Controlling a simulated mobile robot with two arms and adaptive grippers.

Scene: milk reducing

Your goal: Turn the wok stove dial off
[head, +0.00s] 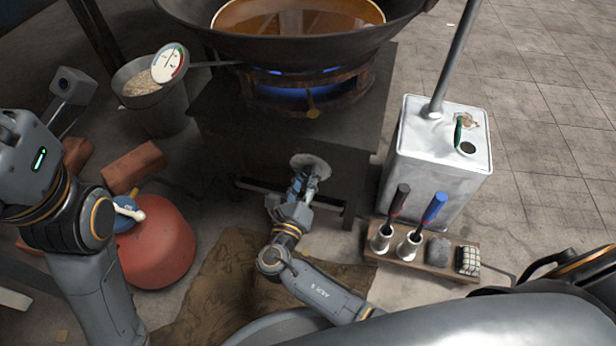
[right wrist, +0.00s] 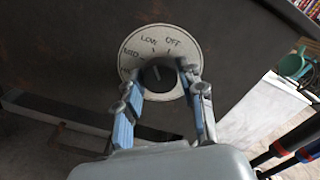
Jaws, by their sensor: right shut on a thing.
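The stove dial (right wrist: 158,75) is a dark round knob on a pale round plate (right wrist: 137,45) marked OFF, LOW and MID. Its light pointer mark seems to aim near LOW. My right gripper (right wrist: 160,88) is shut on the knob, with a finger on each side. In the head view my right gripper (head: 303,181) covers most of the pale plate (head: 311,162) on the stove front. The wok (head: 300,52) holds amber liquid above a lit blue flame (head: 300,93).
A metal canister (head: 430,165) stands right of the stove (head: 215,110), behind a wooden rack (head: 455,262) holding brushes. A thermometer dial (head: 170,63) and a pail (head: 160,110) are at the left. A red gas tank (head: 160,245) and bricks (head: 133,167) lie below. Tiled floor at right is open.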

